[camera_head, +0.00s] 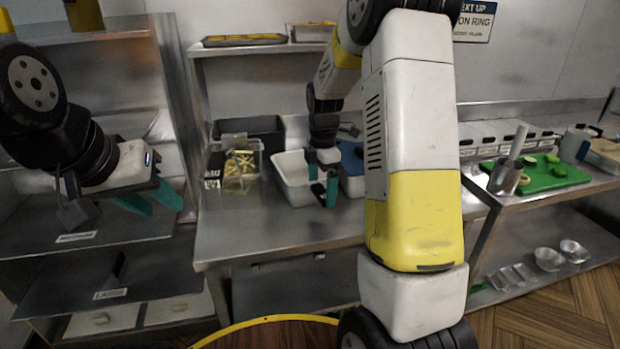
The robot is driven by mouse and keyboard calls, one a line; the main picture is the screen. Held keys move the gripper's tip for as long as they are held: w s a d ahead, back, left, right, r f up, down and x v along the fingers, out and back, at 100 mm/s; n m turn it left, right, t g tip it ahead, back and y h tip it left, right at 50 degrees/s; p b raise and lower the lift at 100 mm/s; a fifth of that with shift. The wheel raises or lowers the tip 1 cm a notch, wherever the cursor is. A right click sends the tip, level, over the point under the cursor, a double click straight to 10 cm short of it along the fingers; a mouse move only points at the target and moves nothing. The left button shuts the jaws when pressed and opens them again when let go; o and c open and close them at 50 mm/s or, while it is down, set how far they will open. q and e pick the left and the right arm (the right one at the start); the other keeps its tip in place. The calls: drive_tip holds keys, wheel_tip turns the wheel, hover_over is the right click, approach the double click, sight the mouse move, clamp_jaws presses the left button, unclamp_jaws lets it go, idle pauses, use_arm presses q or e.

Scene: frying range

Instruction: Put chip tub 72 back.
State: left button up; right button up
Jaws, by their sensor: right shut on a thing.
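A clear tub of yellow chips (232,183) stands on the steel counter (250,228), left of a white tub (292,192). Black-and-white markings show at its left, too small to read, so I cannot tell which tub is number 72. My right gripper (323,186) points down at the white tub's right wall and is shut on its rim, with one teal finger on each side. The tub looks level; I cannot tell whether it touches the counter. My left gripper (150,202) is open and empty in front of the left shelves, its teal fingers apart.
A blue-lidded container (352,160) stands close right of the white tub, partly hidden by my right arm. A dark bin (250,130) stands behind. Trays (243,40) sit on the upper shelf. A green board (540,175) lies at right. The counter's front left is clear.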

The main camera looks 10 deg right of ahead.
drive_tip(key=o, duration=1.7)
drive_tip(key=shift+f, duration=0.1)
drive_tip(key=shift+o, duration=0.2)
drive_tip(key=shift+r, duration=0.35)
wheel_tip(320, 180, up, 7)
drive_tip(key=shift+s+r, duration=0.1)
drive_tip(key=shift+s, duration=0.05)
drive_tip(key=s+a+r+m+t, duration=0.1)
drive_tip(key=s+r+m+t, duration=0.1)
drive_tip(key=s+m, duration=0.4)
drive_tip(key=s+a+r+m+t+y, duration=0.1)
drive_tip(key=s+r+m+t, duration=0.1)
drive_tip(key=s+r+m, duration=0.2)
drive_tip(key=s+a+r+m+t+y, duration=0.1)
drive_tip(key=s+a+r+m+t, duration=0.1)
drive_tip(key=s+m, duration=0.7)
drive_tip(key=s+r, duration=0.1)
drive_tip(key=s, duration=0.4)
drive_tip(key=shift+r, duration=0.15)
